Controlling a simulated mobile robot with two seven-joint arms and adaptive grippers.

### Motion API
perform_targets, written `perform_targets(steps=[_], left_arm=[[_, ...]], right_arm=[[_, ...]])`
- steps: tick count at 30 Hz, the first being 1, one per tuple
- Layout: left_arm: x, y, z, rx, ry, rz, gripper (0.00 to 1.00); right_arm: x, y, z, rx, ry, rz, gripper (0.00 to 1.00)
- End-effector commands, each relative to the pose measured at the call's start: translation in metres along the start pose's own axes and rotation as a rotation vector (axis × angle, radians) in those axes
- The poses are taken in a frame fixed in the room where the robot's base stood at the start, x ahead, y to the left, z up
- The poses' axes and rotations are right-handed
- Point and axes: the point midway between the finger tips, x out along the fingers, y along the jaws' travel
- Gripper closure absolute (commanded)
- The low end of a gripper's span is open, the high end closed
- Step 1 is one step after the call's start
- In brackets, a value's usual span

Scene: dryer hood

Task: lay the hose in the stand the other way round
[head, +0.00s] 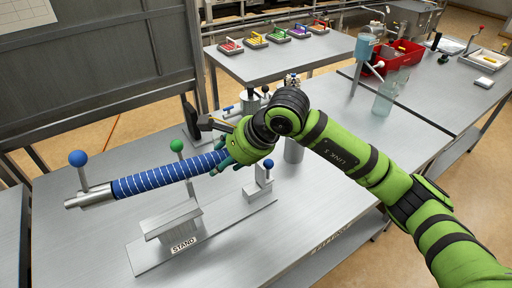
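The blue hose (160,178) has white stripes and a metal end (90,197) with a blue ball knob (78,158) at the left. It hangs above the table and the stand, sloping slightly up to the right. My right gripper (226,158) is at the hose's right end and appears shut on it; the far finger and that hose end are partly hidden. The stand (222,216) lies below on the table, with a larger block at its left marked by a green ball (177,146) and a smaller support (258,187) with a blue ball at its right.
A dark panel (90,70) stands at the left. Metal fittings and a grey cylinder (293,150) are behind my wrist. A clear beaker (388,97), a red crate (398,58) and coloured trays (275,36) are farther back. The table's front right is clear.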

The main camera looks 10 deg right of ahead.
Motion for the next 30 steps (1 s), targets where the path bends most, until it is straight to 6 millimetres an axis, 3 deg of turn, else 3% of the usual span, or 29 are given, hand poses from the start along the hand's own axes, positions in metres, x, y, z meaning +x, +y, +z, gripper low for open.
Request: perform_targets(steps=[3,8,22,30], left_arm=[[0.006,0.000,0.002,0.000,-0.003,0.000,0.15],[0.008,0.001,0.003,0.000,-0.004,0.000,0.15],[0.009,0.001,0.004,0.000,-0.005,0.001,0.15],[0.024,0.001,0.005,0.000,-0.005,0.000,0.15]], right_arm=[[0.023,0.001,0.010,-0.068,-0.050,0.025,0.94],[0.037,0.002,0.015,-0.121,-0.079,0.045,0.94],[0.040,0.002,0.016,-0.131,-0.084,0.047,0.94],[0.043,0.005,0.013,-0.132,-0.088,0.044,0.94]])
